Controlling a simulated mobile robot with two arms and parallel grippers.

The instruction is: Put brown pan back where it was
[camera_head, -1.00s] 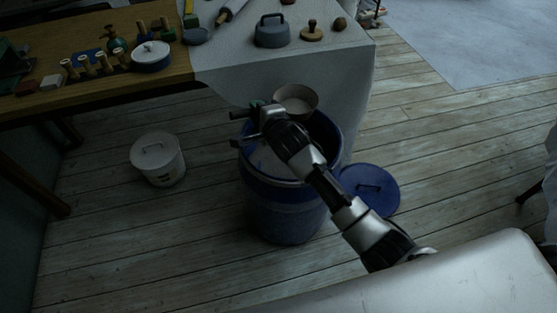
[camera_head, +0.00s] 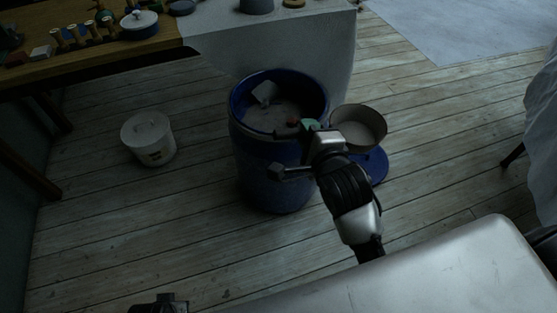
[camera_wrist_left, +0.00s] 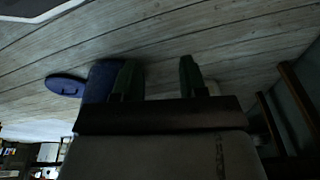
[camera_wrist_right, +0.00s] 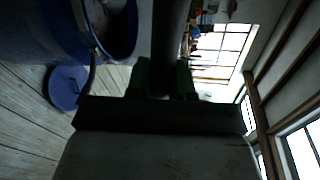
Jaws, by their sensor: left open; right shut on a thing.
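The brown pan (camera_head: 359,124) is a round brown bowl shape with a pale grey inside, just right of the blue barrel in the head view. It hangs in the air, covering part of the blue lid on the floor. My right gripper (camera_head: 308,130) is shut on it, at the barrel's near right rim. In the right wrist view a dark bar sits between the right fingers (camera_wrist_right: 164,66). The exact grip is dark. My left gripper (camera_wrist_left: 160,70) is open and empty in the left wrist view.
The blue barrel (camera_head: 262,180) is open, with pale material and a light grey piece (camera_head: 265,93) inside. Its blue lid (camera_head: 376,168) lies on the floor. A white bucket (camera_head: 148,140) stands left. Tables (camera_head: 270,42) run along the back.

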